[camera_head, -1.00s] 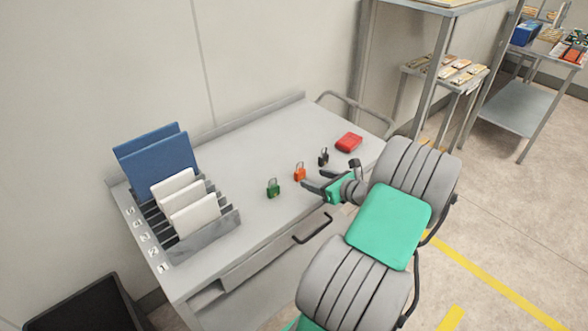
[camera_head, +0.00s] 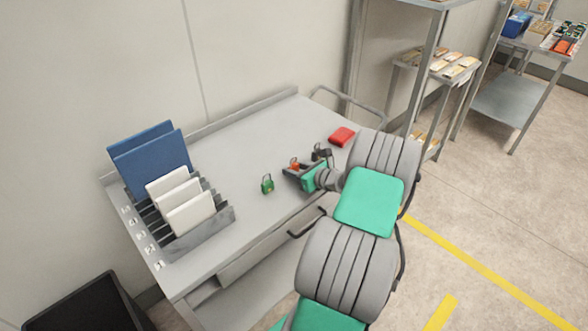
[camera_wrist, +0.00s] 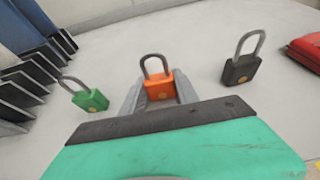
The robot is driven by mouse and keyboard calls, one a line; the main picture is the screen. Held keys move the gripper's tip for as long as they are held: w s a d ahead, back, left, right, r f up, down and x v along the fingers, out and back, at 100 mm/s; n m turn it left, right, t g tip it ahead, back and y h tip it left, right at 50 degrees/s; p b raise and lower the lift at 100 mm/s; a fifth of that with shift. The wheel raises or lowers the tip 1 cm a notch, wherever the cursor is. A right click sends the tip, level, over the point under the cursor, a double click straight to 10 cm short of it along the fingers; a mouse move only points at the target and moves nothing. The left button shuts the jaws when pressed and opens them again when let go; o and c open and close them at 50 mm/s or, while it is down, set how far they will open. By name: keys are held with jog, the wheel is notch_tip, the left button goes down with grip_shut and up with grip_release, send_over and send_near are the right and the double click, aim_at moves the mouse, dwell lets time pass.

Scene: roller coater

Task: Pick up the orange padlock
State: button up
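The orange padlock (camera_wrist: 159,86) stands upright on the grey table, its shackle up, in the middle of the wrist view. In the head view the orange padlock (camera_head: 294,163) is partly hidden by my gripper (camera_head: 293,171). In the wrist view my gripper (camera_wrist: 157,92) has its two grey fingers apart, one on each side of the orange padlock's body. I cannot tell whether the fingers touch it. The padlock appears to rest on the table.
A green padlock (camera_wrist: 91,99) stands to the left and a black padlock (camera_wrist: 241,69) to the right, near my gripper. A red case (camera_head: 341,136) lies farther right. A rack (camera_head: 212,228) with white and blue boards fills the table's left end.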

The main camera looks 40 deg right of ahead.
grip_shut()
dwell(0.3)
